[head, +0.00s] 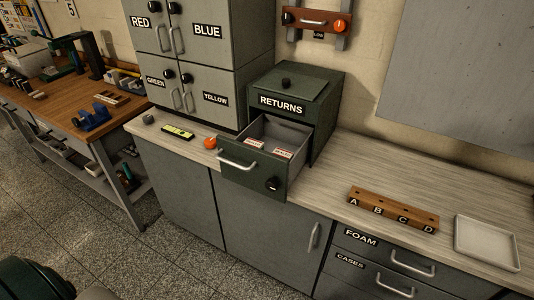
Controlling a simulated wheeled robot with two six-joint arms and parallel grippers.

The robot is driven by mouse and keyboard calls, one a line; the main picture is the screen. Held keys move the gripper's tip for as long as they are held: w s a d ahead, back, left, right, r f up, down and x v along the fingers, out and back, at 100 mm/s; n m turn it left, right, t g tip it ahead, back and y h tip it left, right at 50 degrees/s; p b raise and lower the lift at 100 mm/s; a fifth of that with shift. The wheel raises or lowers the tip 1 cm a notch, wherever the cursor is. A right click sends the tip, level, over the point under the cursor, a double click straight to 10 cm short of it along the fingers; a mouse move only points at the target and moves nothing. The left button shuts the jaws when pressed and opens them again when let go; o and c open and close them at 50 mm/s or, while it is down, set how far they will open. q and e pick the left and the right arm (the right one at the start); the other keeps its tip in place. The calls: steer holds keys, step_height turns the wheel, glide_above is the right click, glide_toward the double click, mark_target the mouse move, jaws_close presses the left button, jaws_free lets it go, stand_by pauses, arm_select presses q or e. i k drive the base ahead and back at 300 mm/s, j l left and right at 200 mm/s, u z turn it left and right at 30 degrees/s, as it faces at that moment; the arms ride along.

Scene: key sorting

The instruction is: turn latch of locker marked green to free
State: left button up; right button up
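The locker marked GREEN (157,96) is the lower left door of the grey locker block. Its label sits near the top left of the door. A small black latch knob (169,74) is at the door's upper right, above a vertical metal handle (176,99). The door looks shut. The knob is too small to tell which way it is turned. Neither of my grippers is in view. A dark green rounded part at the lower left corner may be mine.
Lockers RED (146,36), BLUE (205,55) and YELLOW (222,118) surround it. The green RETURNS cabinet (321,93) has its drawer (255,172) pulled out over the counter front. A yellow-green device (178,132) and an orange object (210,142) lie before the lockers.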

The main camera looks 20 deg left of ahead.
mark_target(168, 75)
steer(key=i+j+u, duration=0.35)
steer(key=i+j, duration=0.55)
